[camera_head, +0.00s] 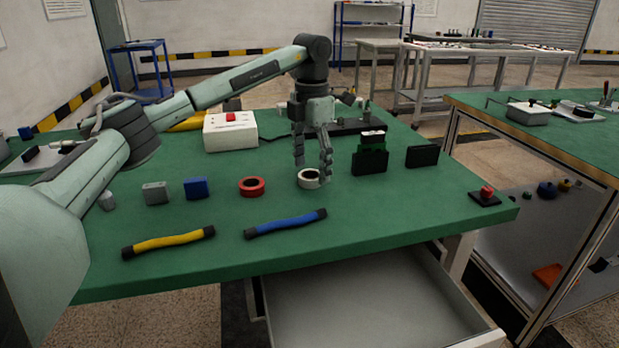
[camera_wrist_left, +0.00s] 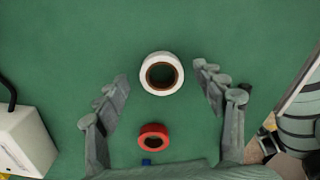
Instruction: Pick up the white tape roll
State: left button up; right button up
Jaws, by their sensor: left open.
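The white tape roll (camera_head: 309,179) lies flat on the green table, just under and beside my left gripper's fingers. My left gripper (camera_head: 313,170) is open, pointing down, with nothing held. In the left wrist view the white tape roll (camera_wrist_left: 161,73) shows whole, with a brown inner core. It sits between the lines of the two spread fingers, at and slightly beyond the tips of the left gripper (camera_wrist_left: 162,82). I cannot tell the exact height of the fingertips above the table. My right gripper does not show.
A red tape roll (camera_head: 252,186) lies left of the white one. A blue block (camera_head: 196,187), a grey block (camera_head: 156,193), a yellow tube (camera_head: 168,242) and a blue tube (camera_head: 285,223) lie nearby. An open drawer (camera_head: 370,300) juts out below.

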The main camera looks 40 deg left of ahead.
pick_arm(q)
jog(key=shift+d+f, duration=0.1)
jog(key=shift+f, duration=0.45)
jog(key=c, duration=1.1)
jog(key=shift+r, duration=0.1)
jog(key=shift+c, duration=0.2)
